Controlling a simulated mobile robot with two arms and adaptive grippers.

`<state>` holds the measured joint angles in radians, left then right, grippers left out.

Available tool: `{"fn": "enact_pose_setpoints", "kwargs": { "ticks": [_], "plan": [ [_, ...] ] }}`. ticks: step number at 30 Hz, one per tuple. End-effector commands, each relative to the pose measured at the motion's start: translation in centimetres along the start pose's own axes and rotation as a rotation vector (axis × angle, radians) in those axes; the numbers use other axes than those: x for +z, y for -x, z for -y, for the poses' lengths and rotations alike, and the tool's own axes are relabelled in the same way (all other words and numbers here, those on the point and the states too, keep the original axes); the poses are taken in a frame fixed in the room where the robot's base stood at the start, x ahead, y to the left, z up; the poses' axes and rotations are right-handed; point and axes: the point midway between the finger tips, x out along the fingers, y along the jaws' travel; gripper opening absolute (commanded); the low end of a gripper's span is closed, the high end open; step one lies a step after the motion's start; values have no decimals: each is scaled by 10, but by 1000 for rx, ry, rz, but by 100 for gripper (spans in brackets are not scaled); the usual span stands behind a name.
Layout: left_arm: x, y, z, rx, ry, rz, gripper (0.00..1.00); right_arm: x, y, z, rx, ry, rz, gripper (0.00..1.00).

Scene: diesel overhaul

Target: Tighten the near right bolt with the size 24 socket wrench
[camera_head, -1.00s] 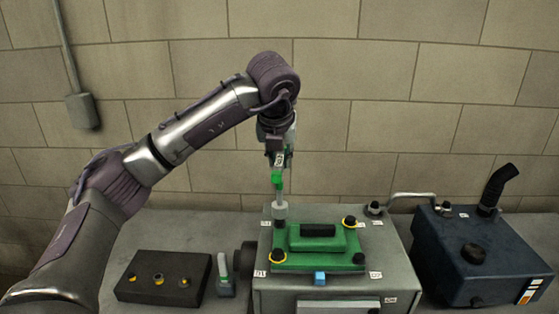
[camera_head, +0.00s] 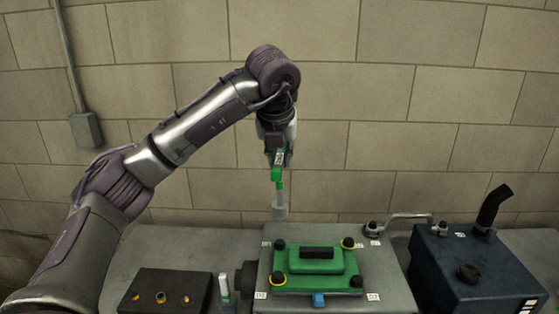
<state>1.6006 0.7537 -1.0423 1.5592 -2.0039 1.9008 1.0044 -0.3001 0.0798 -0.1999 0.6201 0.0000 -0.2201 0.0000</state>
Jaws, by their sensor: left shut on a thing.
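My left gripper (camera_head: 277,158) is shut on a socket wrench with a green handle (camera_head: 277,174) and a pale grey socket (camera_head: 280,212). The wrench hangs upright, its socket above the far left bolt (camera_head: 280,244) with a gap between them. Its size label is too small to read surely. The green cover (camera_head: 338,287) lies on a grey engine block. The near right bolt (camera_head: 356,281) is dark, with no yellow ring showing. My right gripper is out of view.
A black rack (camera_head: 180,279) with several yellow-ringed holes stands at the left. Another green-handled tool (camera_head: 224,285) stands beside it. A blue tank (camera_head: 485,260) with a black pipe is at the right. A blue piece (camera_head: 319,300) sits at the cover's front.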

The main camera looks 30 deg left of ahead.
Motion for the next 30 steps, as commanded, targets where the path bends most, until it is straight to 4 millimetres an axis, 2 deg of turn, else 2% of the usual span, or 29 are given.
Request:
{"fn": "enact_pose_setpoints", "kwargs": {
  "ticks": [8,18,21,30],
  "plan": [
    [-5,0,1,-2,0,2,0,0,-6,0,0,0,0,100],
    [-46,19,4,-3,-3,5,0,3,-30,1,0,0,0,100],
    [-55,29,4,-1,-2,4,0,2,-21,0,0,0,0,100],
    [-63,30,5,-1,1,1,0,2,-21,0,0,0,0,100]
  ]
}}
